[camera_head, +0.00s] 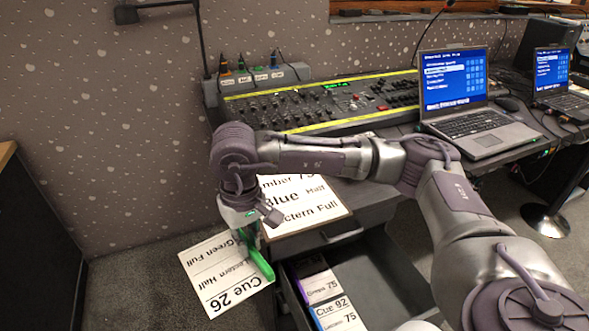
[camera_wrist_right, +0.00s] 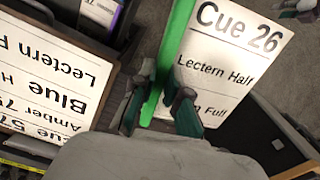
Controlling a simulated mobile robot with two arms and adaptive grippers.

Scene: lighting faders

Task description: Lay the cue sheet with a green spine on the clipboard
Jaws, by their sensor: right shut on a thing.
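The cue sheet with the green spine (camera_head: 222,272) is a white sheet reading Cue 26, Lectern Half and Green Full. My right gripper (camera_head: 248,222) is shut on its green spine and holds it left of the desk's edge. In the right wrist view the fingers (camera_wrist_right: 158,100) sit on either side of the green spine (camera_wrist_right: 172,60). A brown-edged board, which looks like the clipboard (camera_wrist_right: 125,58), lies on the desk with a large printed sheet (camera_head: 305,205) on it. My arm hides part of it in the head view. My left gripper is not clearly in view.
An open drawer (camera_head: 375,270) below the desk holds cue sheets with purple and blue spines (camera_head: 330,305). A lighting console (camera_head: 320,105) and a laptop (camera_head: 470,100) stand on the desk behind my right arm. A dark cabinet (camera_head: 35,240) stands at the left, with open floor between.

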